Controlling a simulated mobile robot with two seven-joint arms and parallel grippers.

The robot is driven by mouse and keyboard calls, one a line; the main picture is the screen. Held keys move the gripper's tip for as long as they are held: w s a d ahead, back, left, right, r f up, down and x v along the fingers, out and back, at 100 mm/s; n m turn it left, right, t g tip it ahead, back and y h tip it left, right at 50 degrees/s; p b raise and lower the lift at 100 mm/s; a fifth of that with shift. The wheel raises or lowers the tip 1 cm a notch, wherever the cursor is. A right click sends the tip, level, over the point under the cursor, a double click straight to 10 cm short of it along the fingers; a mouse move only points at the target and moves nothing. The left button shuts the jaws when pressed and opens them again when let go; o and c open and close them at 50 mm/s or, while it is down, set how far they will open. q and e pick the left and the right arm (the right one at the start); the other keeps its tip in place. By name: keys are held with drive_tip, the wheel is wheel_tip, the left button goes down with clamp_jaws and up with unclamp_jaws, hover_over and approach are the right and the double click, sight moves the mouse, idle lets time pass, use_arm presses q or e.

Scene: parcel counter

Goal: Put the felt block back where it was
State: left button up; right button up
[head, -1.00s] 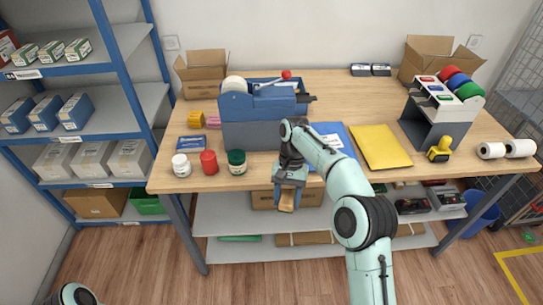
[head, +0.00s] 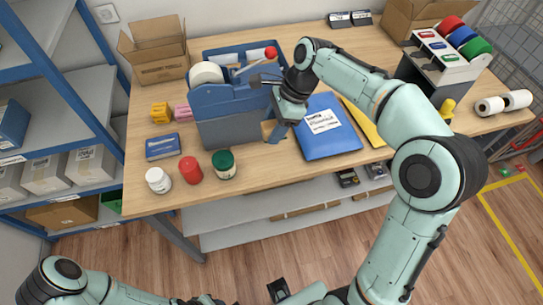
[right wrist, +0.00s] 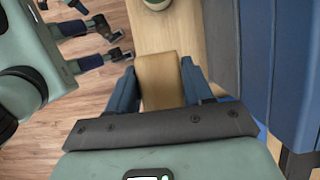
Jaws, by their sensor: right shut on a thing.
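My right gripper (head: 276,131) is shut on a tan block, which I take to be the felt block. In the right wrist view the block (right wrist: 158,76) sits between the two blue fingers (right wrist: 157,92), over the wooden table. In the head view the gripper is just right of the blue-grey caddy (head: 232,124), and mostly hides the block. My left arm (head: 62,280) is low at the left; dark parts that may be its gripper show in the right wrist view (right wrist: 115,55), but their opening is unclear.
A blue mailer (head: 325,145) lies right of the gripper, a yellow envelope (head: 365,125) beyond it. Jars with white (head: 158,180), red (head: 190,169) and green lids (head: 223,164) stand near the front edge. A tape rack (head: 440,65) is at right. Some table is bare before the caddy.

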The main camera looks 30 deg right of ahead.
sight(268, 164)
use_arm(q)
drive_tip(key=f+b, duration=0.1)
drive_tip(key=s+f+b, duration=0.1)
drive_tip(key=shift+f, duration=0.3)
use_arm(e)
wheel_tip(268, 164, down, 14)
drive_tip(key=shift+w+r, duration=0.1)
drive_tip(key=shift+w, duration=0.05)
drive_tip(key=shift+f, duration=0.2)
drive_tip(key=o, duration=1)
drive_tip(key=shift+o, duration=0.2)
drive_tip(key=shift+r, duration=0.1)
drive_tip(key=shift+r, duration=0.1)
use_arm(q)
drive_tip(key=shift+w+r+p, duration=0.25)
drive_tip(key=shift+r+p, duration=0.25)
drive_tip(key=shift+w+r+p, duration=0.2)
drive_tip(key=shift+r+p, duration=0.25)
drive_tip(key=shift+r, duration=0.05)
use_arm(e)
drive_tip(key=v, duration=1.2)
